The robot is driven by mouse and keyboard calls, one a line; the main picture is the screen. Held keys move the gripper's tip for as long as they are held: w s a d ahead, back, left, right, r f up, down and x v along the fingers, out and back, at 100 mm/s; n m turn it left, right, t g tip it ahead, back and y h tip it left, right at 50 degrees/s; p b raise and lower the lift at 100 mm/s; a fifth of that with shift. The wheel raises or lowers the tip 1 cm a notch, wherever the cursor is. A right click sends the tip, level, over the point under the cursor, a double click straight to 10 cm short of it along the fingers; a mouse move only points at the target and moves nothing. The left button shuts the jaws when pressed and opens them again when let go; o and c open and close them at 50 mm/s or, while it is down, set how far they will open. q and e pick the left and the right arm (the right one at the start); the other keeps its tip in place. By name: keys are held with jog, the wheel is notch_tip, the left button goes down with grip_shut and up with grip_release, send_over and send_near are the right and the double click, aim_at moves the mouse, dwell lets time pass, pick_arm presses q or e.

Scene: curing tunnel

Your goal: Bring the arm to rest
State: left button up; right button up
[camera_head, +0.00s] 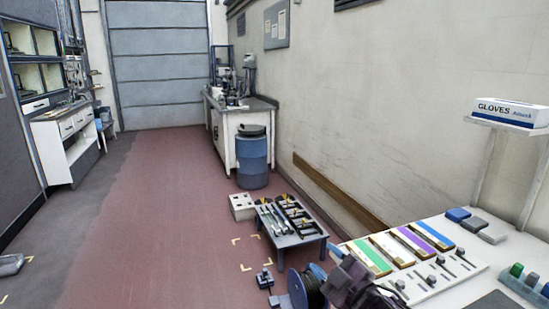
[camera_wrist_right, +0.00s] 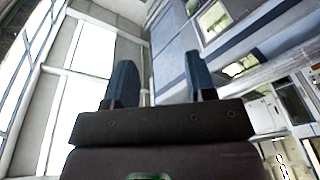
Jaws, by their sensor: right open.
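My right gripper (camera_head: 326,260) is at the bottom of the head view, in front of the white worktable's left edge. Its dark wrist partly hides the table's near corner. In the right wrist view the two blue-grey fingers (camera_wrist_right: 160,75) stand apart with nothing between them. Beyond them that view shows walls, bright panels and a grey shutter, tilted. My left gripper is not in view.
The white worktable (camera_head: 428,293) holds colored strips and small tools. A low table (camera_head: 297,239) with tools, a blue drum (camera_head: 252,162) and a dark reel (camera_head: 309,286) stand nearby. A glove box (camera_head: 510,112) sits on a shelf. The red floor (camera_head: 160,220) is mostly clear.

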jog(key=s+d+f+m+g+h, duration=0.2)
jog(key=s+d+f+m+h, duration=0.2)
jog(key=s+f, duration=0.9)
jog(key=s+d+f+m+g+h, duration=0.3)
jog(key=s+d+f+m, duration=0.7)
jog(key=s, duration=0.7)
notch_tip(320, 180, down, 4)
jog(key=d+h, duration=0.2)
jog(key=shift+h, duration=0.3)
